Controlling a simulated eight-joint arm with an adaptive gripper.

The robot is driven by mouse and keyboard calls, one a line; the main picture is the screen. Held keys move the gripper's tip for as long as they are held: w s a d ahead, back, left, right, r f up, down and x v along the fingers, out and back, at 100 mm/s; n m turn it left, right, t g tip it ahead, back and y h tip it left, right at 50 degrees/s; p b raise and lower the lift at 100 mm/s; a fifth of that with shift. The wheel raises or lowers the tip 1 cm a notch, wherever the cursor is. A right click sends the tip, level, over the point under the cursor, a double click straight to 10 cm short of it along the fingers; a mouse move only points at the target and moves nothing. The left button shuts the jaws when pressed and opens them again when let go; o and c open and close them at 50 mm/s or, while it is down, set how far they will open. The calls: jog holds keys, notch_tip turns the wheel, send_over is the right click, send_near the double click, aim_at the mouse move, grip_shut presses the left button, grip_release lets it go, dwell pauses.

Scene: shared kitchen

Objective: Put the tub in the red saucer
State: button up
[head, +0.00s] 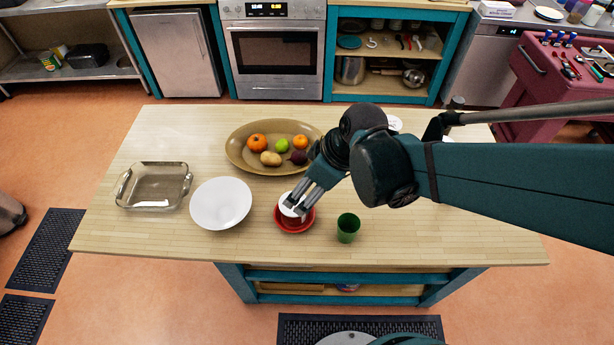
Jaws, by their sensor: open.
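The red saucer (294,228) is on the wooden island top, near its front edge. A small white round thing, which looks like the tub (287,199), is at the saucer, over its back part. My gripper (297,210) is right at the tub and saucer, its fingers pointing down and to the left. The fingers are open. They cover part of the tub, so I cannot tell whether the tub rests on the saucer or touches a finger.
A white bowl (221,204) stands left of the saucer and a green cup (348,228) to its right. Behind is an oval tray (238,151) with several fruits and vegetables. A glass dish (154,186) is at the far left. The island top (440,235) is clear at the front right.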

jog(key=shift+d, duration=0.1)
dwell(0.6)
jog(key=s+d+r+m+t+h, duration=0.1)
jog(key=d+r+m+t+h, duration=0.1)
jog(key=d+r+m, duration=0.4)
jog(key=s+d+r+m+t+h, duration=0.2)
jog(key=d+r+m, duration=0.4)
jog(key=d, duration=1.1)
jog(key=shift+d+r+m+t, duration=0.2)
jog(key=shift+r+m+t, duration=0.1)
jog(key=shift+r+t, duration=0.3)
jog(key=shift+s, duration=0.1)
